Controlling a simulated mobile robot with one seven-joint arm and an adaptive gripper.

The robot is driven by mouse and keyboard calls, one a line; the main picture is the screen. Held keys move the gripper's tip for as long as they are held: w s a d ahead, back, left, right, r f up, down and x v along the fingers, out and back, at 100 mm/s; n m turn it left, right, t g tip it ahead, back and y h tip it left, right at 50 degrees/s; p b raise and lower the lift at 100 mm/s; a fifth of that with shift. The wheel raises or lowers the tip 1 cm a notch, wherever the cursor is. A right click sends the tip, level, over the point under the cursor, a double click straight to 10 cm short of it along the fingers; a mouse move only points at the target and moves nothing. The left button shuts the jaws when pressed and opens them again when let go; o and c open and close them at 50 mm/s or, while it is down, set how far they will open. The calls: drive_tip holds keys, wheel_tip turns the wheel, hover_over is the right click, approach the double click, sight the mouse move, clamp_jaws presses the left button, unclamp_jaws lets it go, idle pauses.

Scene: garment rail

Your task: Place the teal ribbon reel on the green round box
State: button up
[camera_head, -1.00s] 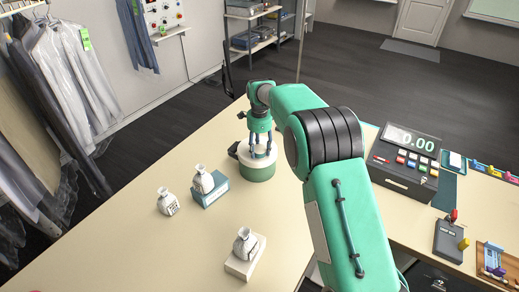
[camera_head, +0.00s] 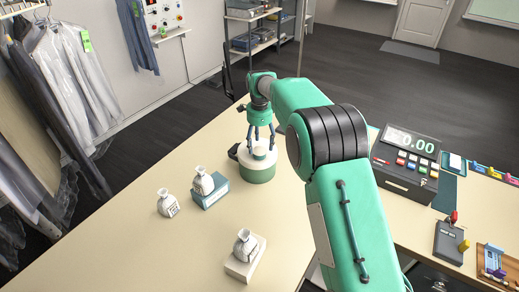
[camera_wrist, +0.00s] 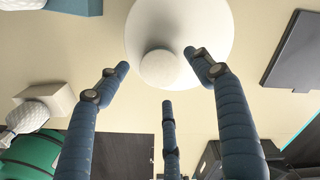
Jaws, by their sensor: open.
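The green round box (camera_head: 257,172) stands on the table with a cream lid, whose pale disc fills the top of the wrist view (camera_wrist: 205,25). A small pale, rounded thing sits on the lid in the head view (camera_head: 259,153) and looks whitish in the wrist view (camera_wrist: 158,68). I cannot tell whether it is the reel; no clearly teal reel shows. My gripper (camera_head: 262,139) is above the box with its blue fingers spread. In the wrist view, my gripper's fingers (camera_wrist: 160,85) are apart, with nothing held between them.
A white vase (camera_head: 203,183) stands on a blue block (camera_head: 212,194). Another vase (camera_head: 168,203) stands on the table, and a third (camera_head: 245,243) on a pale block (camera_head: 238,269). A dark flat thing (camera_head: 233,152) lies beside the green box. A cash register (camera_head: 405,160) is right.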

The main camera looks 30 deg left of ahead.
sight(260, 151)
wheel_tip(260, 151, up, 8)
idle(0.4)
idle(0.6)
